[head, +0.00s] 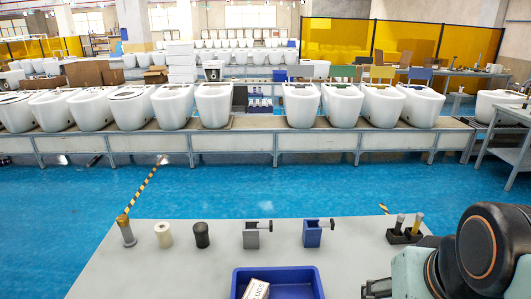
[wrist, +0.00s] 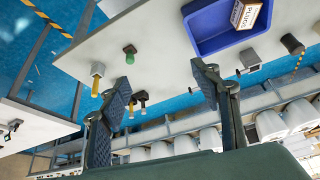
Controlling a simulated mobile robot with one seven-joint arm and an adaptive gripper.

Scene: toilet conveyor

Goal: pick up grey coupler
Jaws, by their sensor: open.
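The likeliest grey coupler is a dark grey upright cylinder (head: 201,235) on the grey table, between a cream cylinder (head: 163,234) and a grey clamp-like piece (head: 251,235). The dark cylinder also shows at the right of the wrist view (wrist: 292,44). My gripper (wrist: 160,76) is open, with nothing between its fingers. In the head view only part of my gripper (head: 376,288) shows at the lower right, well to the right of the cylinder and apart from it.
A blue tray (head: 238,284) holding a labelled box (head: 256,289) lies in front of the row. A blue clamp-like piece (head: 312,234), a black holder with pegs (head: 404,236) and a yellow-topped grey post (head: 127,234) also stand on the table (head: 185,272). The front left is clear.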

